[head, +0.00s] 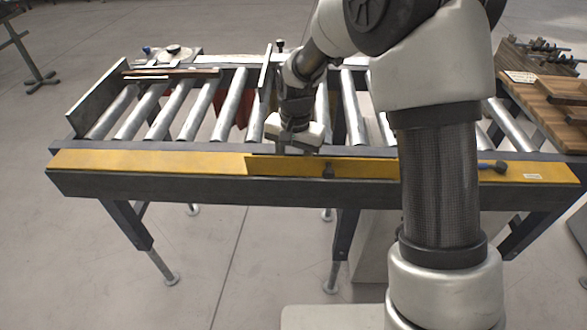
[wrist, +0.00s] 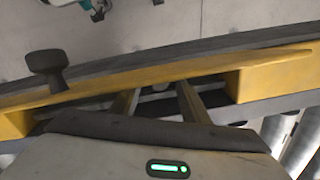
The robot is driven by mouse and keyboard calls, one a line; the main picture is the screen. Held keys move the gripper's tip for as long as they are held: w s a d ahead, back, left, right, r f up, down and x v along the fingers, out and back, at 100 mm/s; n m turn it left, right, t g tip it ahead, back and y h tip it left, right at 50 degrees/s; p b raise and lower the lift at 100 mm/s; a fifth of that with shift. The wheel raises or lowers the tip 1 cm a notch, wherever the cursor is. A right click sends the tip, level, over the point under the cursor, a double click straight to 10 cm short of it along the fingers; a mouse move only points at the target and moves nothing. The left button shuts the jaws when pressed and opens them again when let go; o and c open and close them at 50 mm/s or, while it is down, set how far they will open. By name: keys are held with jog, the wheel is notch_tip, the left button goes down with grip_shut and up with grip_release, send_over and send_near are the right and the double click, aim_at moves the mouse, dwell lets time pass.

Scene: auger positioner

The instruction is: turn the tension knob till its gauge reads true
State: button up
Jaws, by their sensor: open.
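A dark knob (head: 328,171) sticks out from the yellow front rail (head: 150,162) of the roller conveyor. In the wrist view, a dark knob with a broad head (wrist: 47,66) stands at the upper left on the yellow rail, apart from my fingers. My gripper (head: 290,151) is over the front rail, a little left of the knob in the head view. In the wrist view, my gripper (wrist: 158,98) has its two fingers spread with nothing between them, pointing at a gap in the rail. I cannot make out a gauge or reading.
A dark-handled part (head: 494,167) sits on the rail's right end. Dark and blue-topped fittings (head: 173,49) stand at the conveyor's back left, and another small knob (head: 280,44) at the back. A wooden bench (head: 560,100) is at the right. My arm hides part of the rollers.

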grip_shut()
jog(key=shift+n, duration=0.3)
jog(key=n, duration=0.4)
jog(key=shift+n, duration=0.3)
jog(key=n+p, duration=0.1)
jog(key=n, duration=0.4)
jog(key=shift+n, duration=0.3)
jog(key=shift+w, duration=0.1)
grip_release()
